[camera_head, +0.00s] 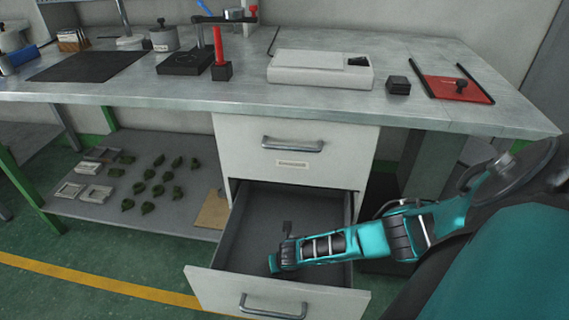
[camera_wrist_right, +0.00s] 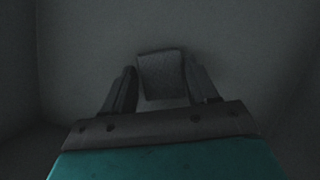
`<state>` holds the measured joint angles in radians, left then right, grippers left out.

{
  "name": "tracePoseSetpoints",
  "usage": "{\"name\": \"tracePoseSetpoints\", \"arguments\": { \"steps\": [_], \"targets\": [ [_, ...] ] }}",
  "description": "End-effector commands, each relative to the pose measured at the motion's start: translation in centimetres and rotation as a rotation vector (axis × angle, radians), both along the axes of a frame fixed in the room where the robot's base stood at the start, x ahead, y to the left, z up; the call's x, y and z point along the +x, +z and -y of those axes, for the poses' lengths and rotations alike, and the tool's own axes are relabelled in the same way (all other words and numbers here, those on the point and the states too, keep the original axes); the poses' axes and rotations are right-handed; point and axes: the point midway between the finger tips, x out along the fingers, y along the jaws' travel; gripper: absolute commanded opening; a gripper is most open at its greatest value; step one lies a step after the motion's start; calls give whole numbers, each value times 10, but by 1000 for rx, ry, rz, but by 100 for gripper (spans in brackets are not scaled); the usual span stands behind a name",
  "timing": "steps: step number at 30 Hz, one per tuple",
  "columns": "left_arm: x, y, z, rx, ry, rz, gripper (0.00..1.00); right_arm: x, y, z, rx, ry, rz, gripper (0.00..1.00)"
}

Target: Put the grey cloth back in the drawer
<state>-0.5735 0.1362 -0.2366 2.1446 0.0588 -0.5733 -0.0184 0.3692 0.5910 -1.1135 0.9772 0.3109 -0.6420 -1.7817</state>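The drawer (camera_head: 236,284) under the workbench is pulled out. My right gripper (camera_head: 277,262) is over its interior, coming in from the right. In the right wrist view my right gripper (camera_wrist_right: 161,80) has its two fingers apart. The grey cloth (camera_wrist_right: 162,74), a small dark folded piece, shows between and just beyond the fingertips. Narrow gaps seem to show beside its lower part; its height above the drawer floor is hard to judge. In the head view I cannot clearly make out the cloth. My left gripper is not in view.
A closed drawer (camera_head: 295,146) sits above the open one. The benchtop (camera_head: 200,95) carries a white box (camera_head: 318,72), a red board (camera_head: 456,89), a small black block (camera_head: 398,85) and a black mat (camera_head: 86,66). A lower shelf (camera_head: 180,205) at the left holds several small green pieces.

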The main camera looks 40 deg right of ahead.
Motion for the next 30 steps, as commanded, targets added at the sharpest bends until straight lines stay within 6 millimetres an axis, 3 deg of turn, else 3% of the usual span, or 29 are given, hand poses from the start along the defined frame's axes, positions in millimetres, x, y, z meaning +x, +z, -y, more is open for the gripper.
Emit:
{"name": "tracePoseSetpoints", "arguments": {
  "steps": [6,16,23,30],
  "targets": [
    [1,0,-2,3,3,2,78,0,0,0,0,0,0,78],
    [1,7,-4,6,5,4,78,-2,8,-1,1,1,-1,78],
    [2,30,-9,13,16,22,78,-14,46,-8,1,2,-1,78],
    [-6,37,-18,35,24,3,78,-31,90,-17,1,1,-1,78]
  ]
}}
